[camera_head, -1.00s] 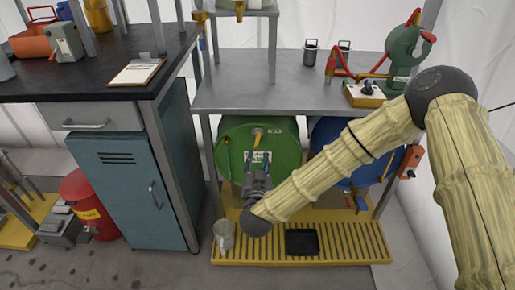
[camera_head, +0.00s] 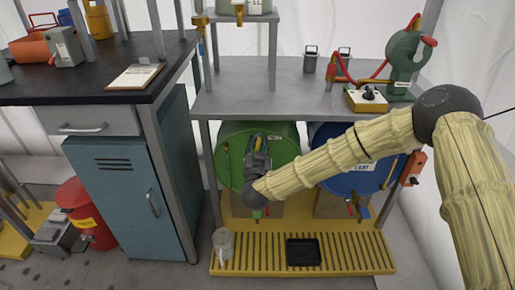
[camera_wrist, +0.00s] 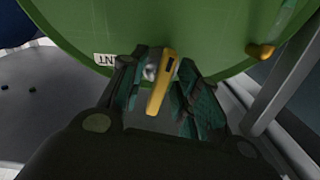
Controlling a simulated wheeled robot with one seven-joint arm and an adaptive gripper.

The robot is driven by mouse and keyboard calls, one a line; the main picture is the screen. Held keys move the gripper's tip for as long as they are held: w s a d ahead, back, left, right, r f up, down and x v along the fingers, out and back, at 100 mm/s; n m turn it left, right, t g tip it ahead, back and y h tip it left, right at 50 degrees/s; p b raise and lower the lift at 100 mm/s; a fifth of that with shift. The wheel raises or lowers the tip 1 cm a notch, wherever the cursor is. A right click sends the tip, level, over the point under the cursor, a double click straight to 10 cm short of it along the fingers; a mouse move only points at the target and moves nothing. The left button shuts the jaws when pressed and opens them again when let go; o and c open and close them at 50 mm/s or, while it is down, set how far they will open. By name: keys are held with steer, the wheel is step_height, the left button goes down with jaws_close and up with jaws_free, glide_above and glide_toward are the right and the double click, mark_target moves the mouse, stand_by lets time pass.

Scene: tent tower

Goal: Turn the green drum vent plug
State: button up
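The green drum (camera_head: 228,170) lies on its side under the grey bench, its round end facing me. My gripper (camera_head: 258,140) is in front of the upper part of that end. In the wrist view my gripper (camera_wrist: 163,70) has its fingers spread on both sides of a yellow lever (camera_wrist: 160,88) with a silver hub. A gap shows beside the lever, and I cannot tell whether either finger touches it. A second yellow fitting (camera_wrist: 260,50) sticks out near the drum's edge. I cannot tell for sure which fitting is the vent plug.
A blue drum (camera_head: 355,182) stands right of the green one. A yellow slatted tray (camera_head: 345,255) below holds a jug (camera_head: 223,244) and a black pan (camera_head: 303,252). The bench (camera_head: 285,85) is close above my gripper. A blue cabinet (camera_head: 120,190) is at the left.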

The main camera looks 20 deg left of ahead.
steer(key=c, duration=0.6)
steer(key=shift+c, duration=0.2)
steer(key=shift+m, duration=0.3)
steer(key=m+p, duration=0.1)
steer(key=m, duration=0.1)
steer(key=shift+m+p, duration=0.35)
steer(key=shift+m, duration=0.05)
steer(key=m+p, duration=0.1)
steer(key=m, duration=0.2)
steer(key=shift+m, duration=0.4)
steer(key=m, duration=0.3)
steer(key=shift+m, duration=0.3)
steer(key=m, duration=0.4)
steer(key=shift+f+m, duration=0.1)
steer(key=shift+m, duration=0.2)
